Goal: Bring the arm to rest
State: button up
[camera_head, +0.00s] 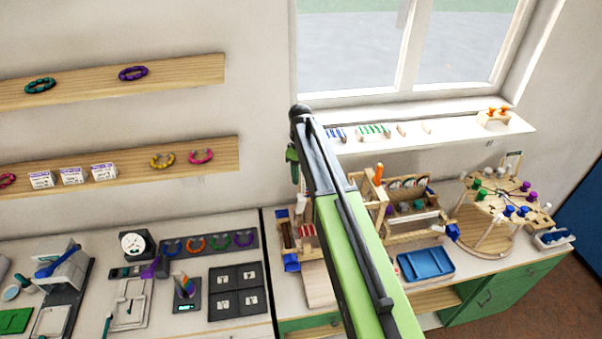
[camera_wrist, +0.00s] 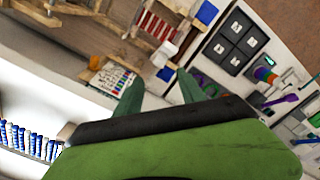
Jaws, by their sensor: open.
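My arm (camera_head: 345,225) is green and black and reaches up across the middle of the head view, over the counter toward the wall beside the window. My gripper (camera_head: 293,163) hangs at the arm's far end, in front of the wall and above the counter. In the wrist view my gripper (camera_wrist: 158,88) shows two green fingers spread apart with nothing between them. It touches nothing that I can see.
Wooden shelves (camera_head: 120,158) with bead rings are on the left wall. The window sill (camera_head: 450,129) holds bead racks. The counter bears a black numbered tray (camera_head: 237,291), a blue tray (camera_head: 426,264) and a round wooden stand (camera_head: 470,215). Air around the gripper looks free.

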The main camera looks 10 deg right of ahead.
jog(key=shift+f, duration=0.1)
jog(key=s+m, duration=0.9)
jog(key=s, duration=1.4)
notch_tip(320, 180, down, 25)
jog(key=s+b, duration=0.1)
jog(key=b, duration=2.3)
jog(key=shift+s+d+b, duration=0.2)
jog(key=shift+d+b, duration=0.05)
jog(key=shift+b, duration=0.1)
jog(key=shift+c, duration=0.5)
